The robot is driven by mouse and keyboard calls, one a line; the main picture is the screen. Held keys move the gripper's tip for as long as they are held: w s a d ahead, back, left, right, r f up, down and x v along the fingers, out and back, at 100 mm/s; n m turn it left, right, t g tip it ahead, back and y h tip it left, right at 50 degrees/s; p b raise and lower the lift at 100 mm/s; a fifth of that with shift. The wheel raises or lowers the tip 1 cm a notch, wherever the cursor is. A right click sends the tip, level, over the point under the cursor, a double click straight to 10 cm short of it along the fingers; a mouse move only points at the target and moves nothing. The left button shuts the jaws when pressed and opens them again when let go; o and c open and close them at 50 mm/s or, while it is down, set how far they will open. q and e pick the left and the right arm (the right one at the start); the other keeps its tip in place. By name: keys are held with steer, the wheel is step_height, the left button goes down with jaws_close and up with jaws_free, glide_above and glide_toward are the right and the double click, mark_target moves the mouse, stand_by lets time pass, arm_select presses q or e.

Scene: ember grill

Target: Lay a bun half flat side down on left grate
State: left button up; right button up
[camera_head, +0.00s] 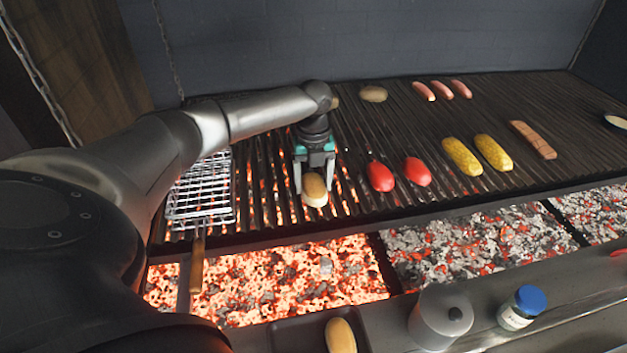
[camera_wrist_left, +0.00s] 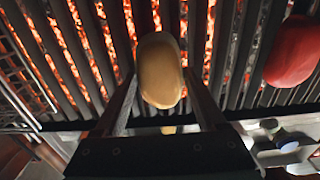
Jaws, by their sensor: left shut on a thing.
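My left gripper (camera_head: 314,182) is shut on a tan oval bun half (camera_head: 314,190), one finger on each side of it. It is over the front part of the left grate (camera_head: 262,190), with glowing coals under the bars. The bun half also shows between the fingers in the left wrist view (camera_wrist_left: 160,70), with the grate bars behind it. I cannot tell whether it touches the bars or which way its flat side faces. Another bun half (camera_head: 341,336) lies in a dark tray at the front edge. My right gripper is not in view.
A wire grill basket (camera_head: 202,190) with a wooden handle lies on the grate's left side. Two red tomatoes (camera_head: 381,176) lie close to the right of the gripper. Corn, sausages and a round tan item (camera_head: 373,93) lie farther off. A blue-capped jar (camera_head: 522,308) stands in front.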

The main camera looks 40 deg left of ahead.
mark_target(313, 183)
arm_select(q)
steer(key=shift+f, duration=0.15)
steer(key=o, duration=1.3)
step_height(313, 183, up, 12)
steer(key=shift+r, duration=0.25)
